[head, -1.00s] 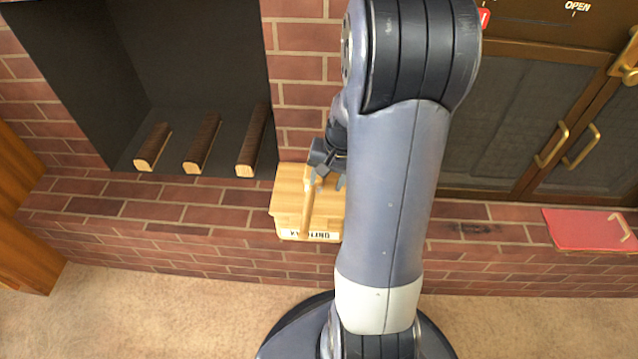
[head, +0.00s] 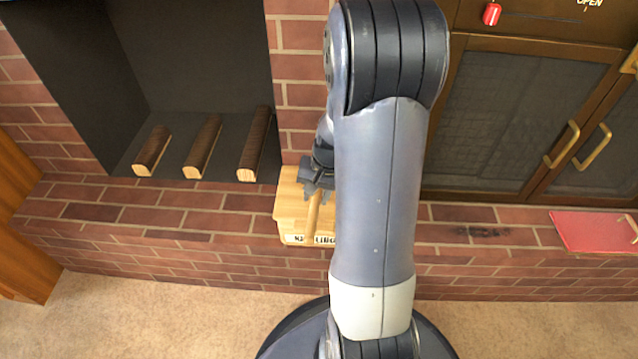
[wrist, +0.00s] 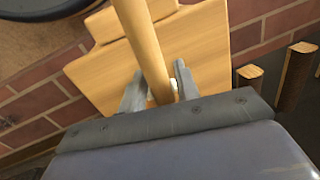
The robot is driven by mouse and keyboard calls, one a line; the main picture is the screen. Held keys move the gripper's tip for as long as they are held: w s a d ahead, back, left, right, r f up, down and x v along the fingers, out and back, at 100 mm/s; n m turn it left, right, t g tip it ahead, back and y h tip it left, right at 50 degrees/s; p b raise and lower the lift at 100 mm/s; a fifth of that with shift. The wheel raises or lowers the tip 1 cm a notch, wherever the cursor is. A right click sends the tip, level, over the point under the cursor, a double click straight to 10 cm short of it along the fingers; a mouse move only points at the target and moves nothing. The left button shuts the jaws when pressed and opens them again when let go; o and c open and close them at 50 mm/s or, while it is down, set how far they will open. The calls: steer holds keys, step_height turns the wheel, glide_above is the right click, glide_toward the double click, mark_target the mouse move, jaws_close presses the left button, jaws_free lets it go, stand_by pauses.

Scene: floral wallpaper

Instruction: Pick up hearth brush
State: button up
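The hearth brush (head: 313,220) shows as a light wooden handle, slanting in front of a wooden box on the brick hearth. Its upper end is hidden by my gripper (head: 317,188), which is down at the handle. In the wrist view the handle (wrist: 143,40) runs down between the two grey fingers of my gripper (wrist: 158,88). One finger is on each side of it, with a narrow gap at the right finger, so the gripper looks open around the handle. The brush's bristles cannot be made out.
The wooden box (head: 290,208) with lettering stands on the brick hearth (head: 150,215). Several logs (head: 203,147) lie in the dark firebox at left. A red book-like object (head: 595,232) lies at right, below the cabinet doors (head: 530,110). My arm hides the box's right side.

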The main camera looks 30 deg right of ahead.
jaws_close()
steer(key=shift+r, duration=0.15)
step_height(320, 180, up, 10)
steer(key=p, duration=0.4)
